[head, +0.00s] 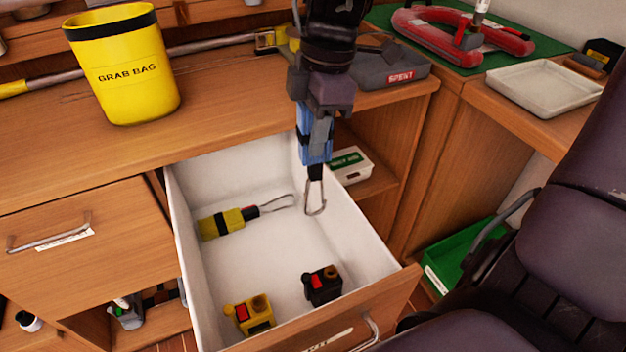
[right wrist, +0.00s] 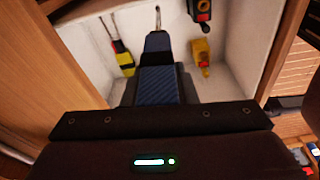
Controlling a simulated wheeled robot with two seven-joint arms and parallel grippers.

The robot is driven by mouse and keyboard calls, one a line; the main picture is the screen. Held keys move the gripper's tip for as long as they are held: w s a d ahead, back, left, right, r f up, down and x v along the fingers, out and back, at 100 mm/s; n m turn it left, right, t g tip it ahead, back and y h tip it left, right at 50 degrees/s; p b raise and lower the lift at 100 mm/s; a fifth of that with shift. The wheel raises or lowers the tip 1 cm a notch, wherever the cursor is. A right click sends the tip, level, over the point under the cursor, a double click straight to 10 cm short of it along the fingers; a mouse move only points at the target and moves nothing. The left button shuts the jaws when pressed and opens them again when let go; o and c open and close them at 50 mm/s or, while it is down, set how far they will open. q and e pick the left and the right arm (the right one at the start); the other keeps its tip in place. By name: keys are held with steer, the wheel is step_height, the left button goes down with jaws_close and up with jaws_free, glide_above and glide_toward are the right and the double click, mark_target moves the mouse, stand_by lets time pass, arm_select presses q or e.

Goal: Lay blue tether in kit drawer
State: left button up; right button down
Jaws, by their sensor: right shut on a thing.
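The blue tether (head: 304,144) is a folded blue bundle with a black end and a metal carabiner (head: 315,200) hanging down. My right gripper (head: 318,130) is shut on it and holds it upright over the open kit drawer (head: 180,205). In the right wrist view the tether (right wrist: 158,83) sits between my fingers, with the drawer's white inside beyond. The drawer holds a yellow and black tether (head: 228,222) with a metal clip, a yellow device (head: 252,315) and a black device (head: 322,287). My left gripper is not in view.
A yellow grab bag (head: 125,65) stands on the counter at the left. A grey case (head: 390,70) lies behind my right gripper. A white tray (head: 540,88) is at the right. A dark seat (head: 560,230) stands close to the drawer's right. The drawer's middle floor is clear.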

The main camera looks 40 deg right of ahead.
mark_target(313, 169)
step_height(313, 169, down, 8)
steer(key=shift+r+b, duration=0.1)
steer(key=shift+b, duration=0.55)
step_height(313, 169, down, 4)
steer(key=shift+f+b, duration=0.2)
steer(key=shift+b, duration=0.25)
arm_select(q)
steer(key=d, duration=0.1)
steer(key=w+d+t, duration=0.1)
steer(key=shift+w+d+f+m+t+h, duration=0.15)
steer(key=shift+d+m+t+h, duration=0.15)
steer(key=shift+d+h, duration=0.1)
arm_select(e)
steer(key=shift+f, duration=0.25)
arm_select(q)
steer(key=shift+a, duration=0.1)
arm_select(e)
steer(key=shift+f, duration=0.15)
steer(key=c, duration=1.2)
jaws_free()
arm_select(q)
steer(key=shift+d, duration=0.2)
arm_select(e)
steer(key=shift+o, duration=0.2)
